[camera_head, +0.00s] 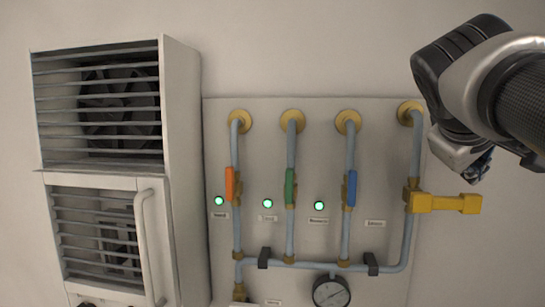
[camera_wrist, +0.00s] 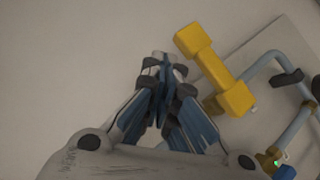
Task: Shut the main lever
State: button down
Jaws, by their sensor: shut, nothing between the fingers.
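A large yellow lever (camera_head: 445,203) sits on the rightmost pipe of the valve panel and sticks out sideways to the right, across the vertical pipe. It also shows in the wrist view (camera_wrist: 216,68), just right of my fingertips. My gripper (camera_head: 478,170) is just above the lever's outer end in the head view; the gap in depth is hard to judge there. In the wrist view my gripper (camera_wrist: 163,62) is shut and empty, with its fingertips together beside the lever and apparently apart from it.
Orange (camera_head: 229,184), green (camera_head: 289,186) and blue (camera_head: 352,188) handles lie along the other pipes. Green lights (camera_head: 267,203) glow beside them. A gauge (camera_head: 331,291) is below. A vented cabinet (camera_head: 180,170) stands left. The wall right of the panel is clear.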

jog(key=s+a+r+p, duration=0.1)
jog(key=s+r, duration=0.6)
jog(key=r, duration=0.2)
jog(key=shift+a, duration=0.35)
